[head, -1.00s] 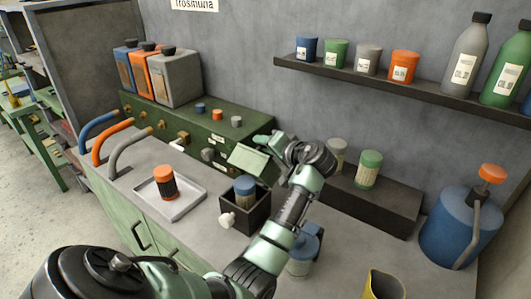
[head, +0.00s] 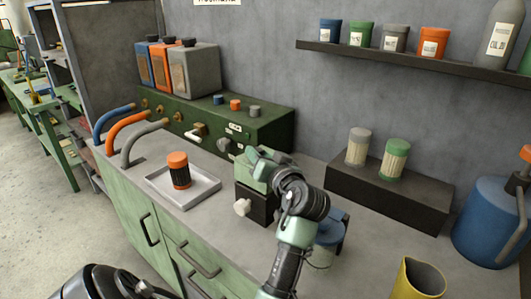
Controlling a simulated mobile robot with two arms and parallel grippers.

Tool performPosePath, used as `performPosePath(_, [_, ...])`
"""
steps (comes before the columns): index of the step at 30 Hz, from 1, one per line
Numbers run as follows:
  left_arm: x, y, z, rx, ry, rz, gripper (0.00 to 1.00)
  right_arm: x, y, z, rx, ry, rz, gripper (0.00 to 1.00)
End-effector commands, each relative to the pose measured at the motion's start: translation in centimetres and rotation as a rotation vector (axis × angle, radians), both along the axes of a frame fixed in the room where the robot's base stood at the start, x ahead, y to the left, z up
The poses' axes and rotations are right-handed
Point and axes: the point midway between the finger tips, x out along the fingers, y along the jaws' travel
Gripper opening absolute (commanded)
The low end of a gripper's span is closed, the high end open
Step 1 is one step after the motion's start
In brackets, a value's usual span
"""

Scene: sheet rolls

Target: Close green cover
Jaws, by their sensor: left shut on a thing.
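The green cover (head: 251,179) is at the top of a small dark box (head: 258,207) on the grey counter, and the box has a white knob on its front. My left gripper (head: 266,170) is shut on the cover, low over the box. The gripper and wrist hide much of the cover, so I cannot tell whether it lies fully flat. The blue-topped jar inside the box is hidden now. My right gripper is out of view.
A tray (head: 207,186) holding an orange-topped jar (head: 179,170) stands left of the box. A blue-lidded container (head: 328,240) is close to the right of my wrist. A dark block (head: 400,192) with two jars and a yellow cup (head: 418,280) are further right.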

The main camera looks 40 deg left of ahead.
Motion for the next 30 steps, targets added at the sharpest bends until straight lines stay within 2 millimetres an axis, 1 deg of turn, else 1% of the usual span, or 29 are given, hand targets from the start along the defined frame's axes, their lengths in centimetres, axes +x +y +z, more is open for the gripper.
performPosePath(1, [-0.4,0.0,-0.7,-0.004,0.006,0.003,0.0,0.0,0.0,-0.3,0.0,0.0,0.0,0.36])
performPosePath(6, [-0.9,-0.1,-1.3,-0.005,0.008,0.002,0.0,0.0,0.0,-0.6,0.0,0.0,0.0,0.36])
performPosePath(24, [-1.2,-0.1,-1.9,-0.012,0.012,0.002,0.0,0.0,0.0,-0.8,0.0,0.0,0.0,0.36])
performPosePath(25, [-1.2,-0.1,-1.9,-0.012,0.012,0.002,0.41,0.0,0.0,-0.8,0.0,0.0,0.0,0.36])
performPosePath(26, [-1.2,-0.1,-1.9,-0.012,0.012,0.002,0.49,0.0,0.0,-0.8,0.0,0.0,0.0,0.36])
performPosePath(27, [-1.2,-0.1,-1.9,-0.012,0.012,0.002,0.53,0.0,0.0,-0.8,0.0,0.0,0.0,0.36])
performPosePath(30, [-1.2,-0.2,-1.9,-0.012,0.012,0.0,0.53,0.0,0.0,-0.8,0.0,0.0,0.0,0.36])
